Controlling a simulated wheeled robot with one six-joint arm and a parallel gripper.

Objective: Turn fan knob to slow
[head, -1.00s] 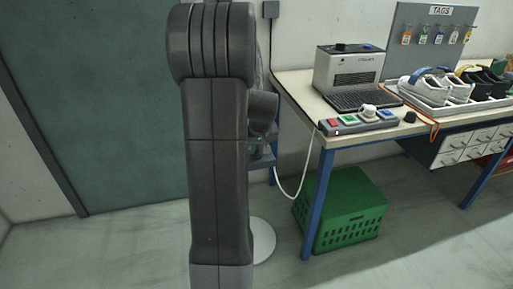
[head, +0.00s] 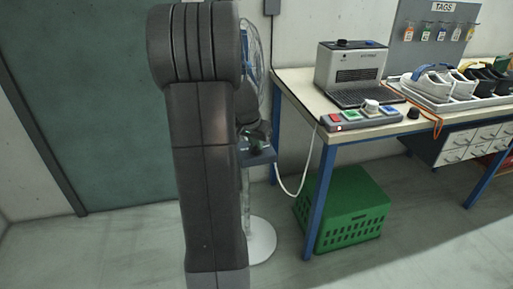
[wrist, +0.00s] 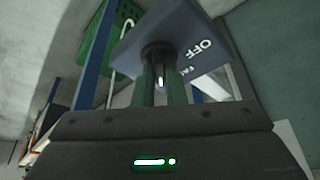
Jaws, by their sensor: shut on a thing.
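The fan's dark knob (wrist: 157,51) is on a blue-grey control box (wrist: 205,32) in the wrist view. The box bears a white OFF label and a partly hidden second label. My gripper (wrist: 160,88) is shut on the knob, one green finger on each side. A pale mark shows between the fingers; which setting it points to I cannot tell. In the head view the fan's cage (head: 258,62), the control box (head: 258,158) and the round white base (head: 263,240) show beside my arm, which hides the rest of the fan.
A workbench (head: 297,88) stands right of the fan, holding a grey machine (head: 351,70), a button panel (head: 362,119) and a shoe tray (head: 440,100). A green crate (head: 342,208) sits beneath. A white cable hangs near the bench's left leg. The floor in front is clear.

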